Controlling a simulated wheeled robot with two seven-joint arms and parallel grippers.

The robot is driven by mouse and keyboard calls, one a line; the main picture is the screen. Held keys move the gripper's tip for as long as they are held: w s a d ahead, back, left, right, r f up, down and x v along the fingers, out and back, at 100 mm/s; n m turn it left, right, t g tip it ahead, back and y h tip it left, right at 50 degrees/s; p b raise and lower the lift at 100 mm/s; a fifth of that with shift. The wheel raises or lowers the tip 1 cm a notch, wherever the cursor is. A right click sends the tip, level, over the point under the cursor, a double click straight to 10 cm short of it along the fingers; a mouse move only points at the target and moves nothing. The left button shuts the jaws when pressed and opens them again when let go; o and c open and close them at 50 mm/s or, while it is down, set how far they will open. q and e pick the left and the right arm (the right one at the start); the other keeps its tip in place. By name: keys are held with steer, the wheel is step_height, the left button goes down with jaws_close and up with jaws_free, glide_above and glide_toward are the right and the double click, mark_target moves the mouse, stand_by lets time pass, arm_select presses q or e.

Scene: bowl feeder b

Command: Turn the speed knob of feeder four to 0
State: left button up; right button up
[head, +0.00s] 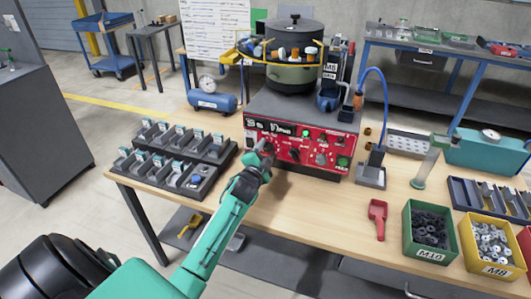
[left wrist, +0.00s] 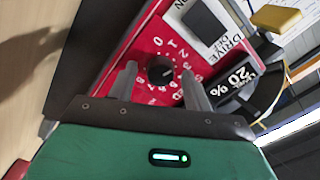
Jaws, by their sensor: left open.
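The red control panel (head: 318,148) is on the front of the bowl feeder on the table. In the left wrist view a round black knob (left wrist: 160,70) sits on the red panel inside a ring of white numerals. Where the knob points is too small to read surely. My left gripper (head: 266,152) is at the left part of the panel in the head view, its arm hiding part of the front. In the left wrist view its open fingers (left wrist: 159,76) stand on either side of the knob, with visible gaps. My right gripper is out of view.
Another black knob (head: 295,154) and a green button (head: 343,161) are farther right on the panel. Black part trays (head: 172,162) stand left of the feeder. A red scoop (head: 377,214), a green bin (head: 410,243) and a yellow bin (head: 467,248) stand to the right.

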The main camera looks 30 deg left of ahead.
arm_select(q)
steer(key=c, duration=1)
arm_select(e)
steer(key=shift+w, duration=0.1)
arm_select(q)
steer(key=shift+n, duration=0.3)
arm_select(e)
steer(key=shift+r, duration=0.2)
arm_select(q)
steer(key=n+p, duration=0.1)
steer(key=n, duration=0.2)
steer(key=shift+p, duration=0.4)
steer(key=n+p, duration=0.1)
steer(key=n, duration=0.2)
steer(key=shift+n, duration=0.3)
steer(key=n+p, duration=0.1)
steer(key=n, duration=0.2)
steer(key=shift+p, duration=0.3)
steer(key=shift+n, duration=0.5)
steer(key=shift+n+p, duration=0.3)
steer(key=shift+n, duration=0.1)
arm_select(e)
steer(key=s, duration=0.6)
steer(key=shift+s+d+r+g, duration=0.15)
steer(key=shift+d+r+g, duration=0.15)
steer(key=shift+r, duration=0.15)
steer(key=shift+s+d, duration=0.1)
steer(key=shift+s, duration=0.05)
